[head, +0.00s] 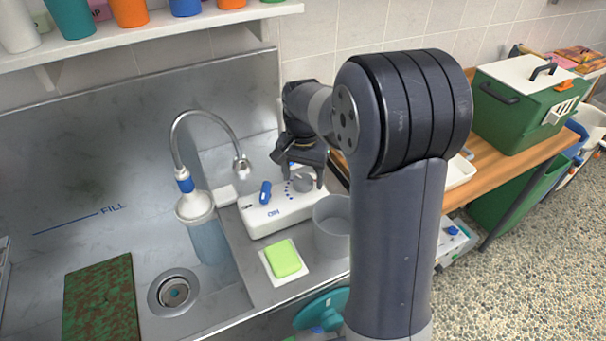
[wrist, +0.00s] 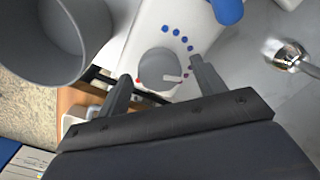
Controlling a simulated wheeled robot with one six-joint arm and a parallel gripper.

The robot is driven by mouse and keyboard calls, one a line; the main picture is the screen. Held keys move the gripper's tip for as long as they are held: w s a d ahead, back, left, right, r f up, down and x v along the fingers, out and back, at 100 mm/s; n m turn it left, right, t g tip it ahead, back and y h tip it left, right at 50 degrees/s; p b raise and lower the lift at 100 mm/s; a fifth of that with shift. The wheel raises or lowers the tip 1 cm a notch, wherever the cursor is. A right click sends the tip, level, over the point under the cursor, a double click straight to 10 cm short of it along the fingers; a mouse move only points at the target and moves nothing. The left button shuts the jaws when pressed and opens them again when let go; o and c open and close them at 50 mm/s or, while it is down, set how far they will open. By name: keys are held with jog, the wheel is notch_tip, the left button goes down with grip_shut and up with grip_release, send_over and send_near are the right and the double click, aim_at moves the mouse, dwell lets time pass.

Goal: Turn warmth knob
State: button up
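The warmth knob (head: 303,182) is a round grey dial on top of a white box (head: 262,222), with an arc of blue dots beside it. In the wrist view the knob (wrist: 158,70) shows a pale pointer line, with blue dots and a red dot around it. My gripper (head: 300,176) is over the knob end of the box. In the wrist view its two fingers (wrist: 158,78) are spread, one on each side of the knob, with visible gaps. I cannot tell how far down the fingers reach. A blue switch (head: 265,192) stands on the same box.
A grey cup (head: 332,226) stands close beside the box. A green sponge (head: 283,258) lies on a white dish in front. A curved faucet (head: 207,116) and a bottle (head: 207,238) are to the left by the sink. A green box (head: 522,104) stands on the wooden bench at right.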

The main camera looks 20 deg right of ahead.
aim_at(303, 179)
jog(key=shift+r, duration=0.1)
notch_tip(303, 179, up, 11)
jog(key=shift+f, duration=0.2)
dwell(0.4)
notch_tip(303, 179, down, 11)
jog(key=shift+r, duration=0.1)
jog(key=shift+n, duration=0.3)
dwell(0.3)
dwell(0.4)
